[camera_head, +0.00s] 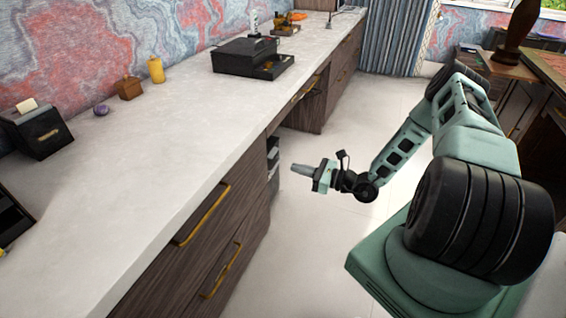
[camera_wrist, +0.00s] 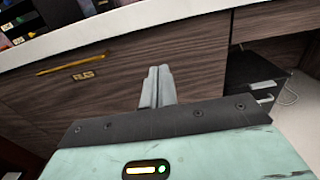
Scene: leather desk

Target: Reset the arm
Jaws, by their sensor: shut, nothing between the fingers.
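My gripper (camera_head: 300,169) is in the middle of the head view, at the end of my green and black arm. It hangs over the light floor beside the counter (camera_head: 150,140), apart from the counter's dark wooden drawers (camera_head: 205,235). In the wrist view its two grey fingers (camera_wrist: 157,86) are together with nothing between them. They point at the dark wood drawer front (camera_wrist: 90,92), and the counter edge shows above.
On the counter stand a black box (camera_head: 247,56), a yellow cylinder (camera_head: 156,70), a small brown box (camera_head: 130,88), a purple ball (camera_head: 102,110) and a black holder (camera_head: 38,132). Open floor (camera_head: 310,235) lies around my arm. A dark wooden desk (camera_head: 540,75) stands at right.

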